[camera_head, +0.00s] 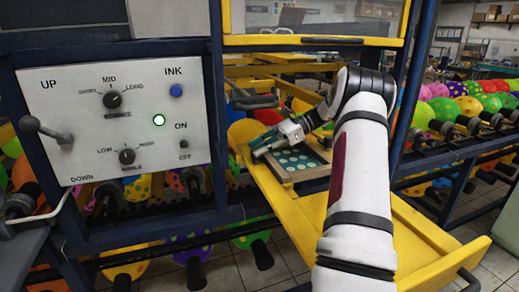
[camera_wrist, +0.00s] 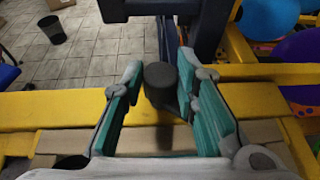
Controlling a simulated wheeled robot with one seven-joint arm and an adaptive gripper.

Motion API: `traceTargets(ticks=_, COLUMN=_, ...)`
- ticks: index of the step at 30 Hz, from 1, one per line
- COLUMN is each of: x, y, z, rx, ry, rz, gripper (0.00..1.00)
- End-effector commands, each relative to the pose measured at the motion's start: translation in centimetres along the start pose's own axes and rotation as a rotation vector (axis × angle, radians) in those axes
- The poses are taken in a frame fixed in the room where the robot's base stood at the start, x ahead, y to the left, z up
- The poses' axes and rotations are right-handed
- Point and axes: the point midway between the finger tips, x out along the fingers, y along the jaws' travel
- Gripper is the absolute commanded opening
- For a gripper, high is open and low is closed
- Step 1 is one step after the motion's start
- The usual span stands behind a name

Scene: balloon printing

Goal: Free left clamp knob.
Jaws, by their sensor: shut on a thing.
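The clamp knob, a dark round cylinder (camera_wrist: 160,76), stands between the two teal-padded fingers of my gripper (camera_wrist: 159,68) in the wrist view. My gripper is shut on it. In the head view my gripper (camera_head: 262,146) reaches left to the near-left edge of the printing frame. There the fingers hide the knob. The printing frame (camera_head: 318,172), with a teal panel of pale dots, lies on the yellow tray (camera_head: 340,220).
A grey control panel (camera_head: 90,140) with knobs, a lever and a lit green lamp stands left. Dark blue posts and a yellow upper frame (camera_head: 310,42) surround the tray. Colourful balloons (camera_head: 470,105) line racks at the right. A dark bin (camera_wrist: 52,29) stands on the tiled floor.

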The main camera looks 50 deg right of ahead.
Motion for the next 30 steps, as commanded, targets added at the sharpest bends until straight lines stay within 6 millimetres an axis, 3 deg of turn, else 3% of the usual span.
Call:
traceTargets(ticks=8, x=0.1, y=0.1, z=0.0, rx=0.002, ry=-0.001, rz=0.002, gripper=0.0)
traceTargets(ticks=9, x=0.1, y=0.1, z=0.0, rx=0.002, ry=-0.001, rz=0.002, gripper=0.32)
traceTargets(ticks=12, x=0.1, y=0.0, z=0.0, rx=0.002, ry=-0.001, rz=0.002, gripper=0.48)
traceTargets(ticks=23, x=-0.4, y=0.0, z=0.0, rx=0.001, ry=0.0, rz=-0.002, gripper=0.48)
traceTargets(ticks=30, x=-4.1, y=-0.1, z=-0.1, rx=-0.001, ry=0.0, rz=-0.004, gripper=0.48)
